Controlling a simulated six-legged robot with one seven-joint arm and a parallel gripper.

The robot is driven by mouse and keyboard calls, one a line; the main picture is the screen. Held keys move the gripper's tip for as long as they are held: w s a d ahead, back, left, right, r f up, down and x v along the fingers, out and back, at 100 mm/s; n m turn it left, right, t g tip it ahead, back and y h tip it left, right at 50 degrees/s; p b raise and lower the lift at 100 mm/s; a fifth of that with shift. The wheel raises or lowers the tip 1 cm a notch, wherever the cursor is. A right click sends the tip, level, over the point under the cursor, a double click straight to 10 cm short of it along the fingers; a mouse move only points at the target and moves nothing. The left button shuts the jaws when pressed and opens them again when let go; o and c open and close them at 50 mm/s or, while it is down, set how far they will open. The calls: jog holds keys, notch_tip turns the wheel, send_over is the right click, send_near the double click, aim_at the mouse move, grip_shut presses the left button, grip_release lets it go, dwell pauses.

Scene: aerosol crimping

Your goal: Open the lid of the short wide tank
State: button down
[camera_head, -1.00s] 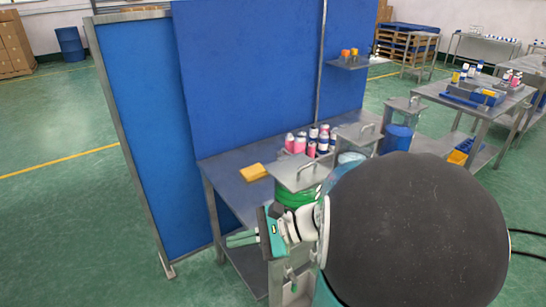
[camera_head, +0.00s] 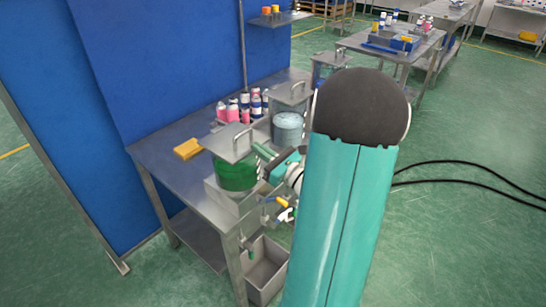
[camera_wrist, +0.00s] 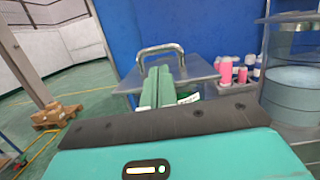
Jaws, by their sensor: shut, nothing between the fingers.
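A wide green tank (camera_head: 237,175) stands at the front of the metal bench. Its square metal lid (camera_head: 225,142) lies flat above it, with a raised bar handle. In the wrist view the lid (camera_wrist: 203,71) and its handle (camera_wrist: 162,48) are straight ahead, with fingers covering part of the lid. My gripper (camera_head: 258,149) is at the right side of this lid. In the wrist view my gripper (camera_wrist: 163,70) has its two green fingers together, empty, pointing at the handle. I cannot tell whether the tips touch it.
A pale blue tank (camera_head: 288,128) under another handled lid (camera_head: 288,94) stands behind to the right. Pink and white bottles (camera_head: 235,111) and a yellow block (camera_head: 187,149) are on the bench (camera_head: 165,165). Blue panels close the back. A grey bin (camera_head: 265,272) is below.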

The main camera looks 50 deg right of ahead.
aim_at(252, 142)
jog(key=shift+w+r, duration=0.15)
jog(key=shift+w, duration=0.7)
jog(key=shift+w+r, duration=0.1)
jog(key=shift+w, duration=0.7)
jog(key=shift+d+r, duration=0.1)
jog(key=shift+r, duration=0.05)
jog(key=shift+r, duration=0.25)
